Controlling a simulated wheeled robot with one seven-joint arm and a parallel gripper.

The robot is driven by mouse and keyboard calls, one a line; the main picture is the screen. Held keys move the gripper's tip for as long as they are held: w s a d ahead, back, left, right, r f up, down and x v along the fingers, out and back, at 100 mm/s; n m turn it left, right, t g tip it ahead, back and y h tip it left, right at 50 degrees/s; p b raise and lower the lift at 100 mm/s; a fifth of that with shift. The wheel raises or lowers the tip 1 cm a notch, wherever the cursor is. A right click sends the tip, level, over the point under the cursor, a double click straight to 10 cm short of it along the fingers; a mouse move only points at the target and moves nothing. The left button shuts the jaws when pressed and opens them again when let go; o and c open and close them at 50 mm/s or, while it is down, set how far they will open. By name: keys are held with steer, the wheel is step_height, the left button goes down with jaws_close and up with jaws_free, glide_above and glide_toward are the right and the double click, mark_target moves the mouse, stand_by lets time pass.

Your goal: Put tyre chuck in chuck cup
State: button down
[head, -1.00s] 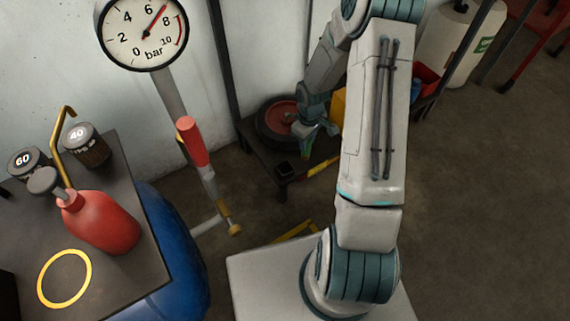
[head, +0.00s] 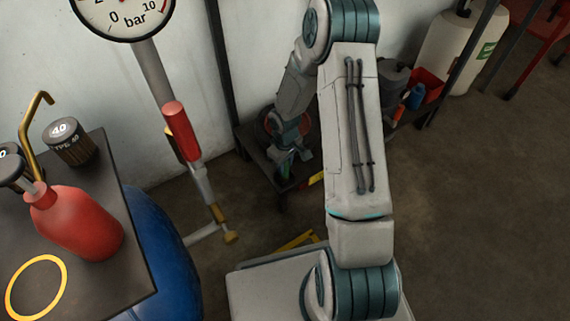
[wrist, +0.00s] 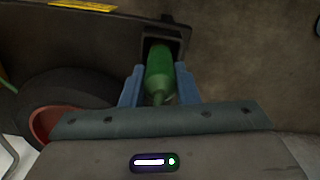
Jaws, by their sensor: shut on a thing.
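A green tyre chuck (wrist: 160,75) is held between the two blue fingers of my gripper (wrist: 160,88). It also shows as a small green patch in the head view (head: 283,163). The chuck cup (wrist: 178,40) is a dark square holder. In the wrist view the chuck's far end overlaps the cup's opening, but I cannot tell how deep it sits or whether it touches the walls. In the head view my gripper (head: 290,162) is low over the dark stand and hides the cup.
A tyre with a red hub (wrist: 50,120) lies beside the cup on the dark low stand (head: 252,150). A gauge post with a red grip (head: 182,130) stands to the left. A table with a red bottle (head: 75,222) is at the lower left. Open floor lies right.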

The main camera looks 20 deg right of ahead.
steer(key=shift+f, duration=0.15)
steer(key=c, duration=1.1)
jaws_free()
steer(key=s+d+r+m+h+p, duration=0.1)
steer(key=s+r+m+p, duration=0.2)
steer(key=r, duration=1)
steer(key=s+r+p, duration=0.2)
steer(key=s+r, duration=0.3)
steer(key=r, duration=0.9)
steer(key=s+r+m, duration=0.1)
steer(key=s+r, duration=0.3)
steer(key=s, duration=0.2)
steer(key=s+a+r+m+t+y, duration=0.1)
steer(key=s+r+m, duration=0.1)
steer(key=s+r, duration=0.2)
steer(key=s, duration=0.2)
steer(key=shift+s+a, duration=0.2)
steer(key=shift+s, duration=0.1)
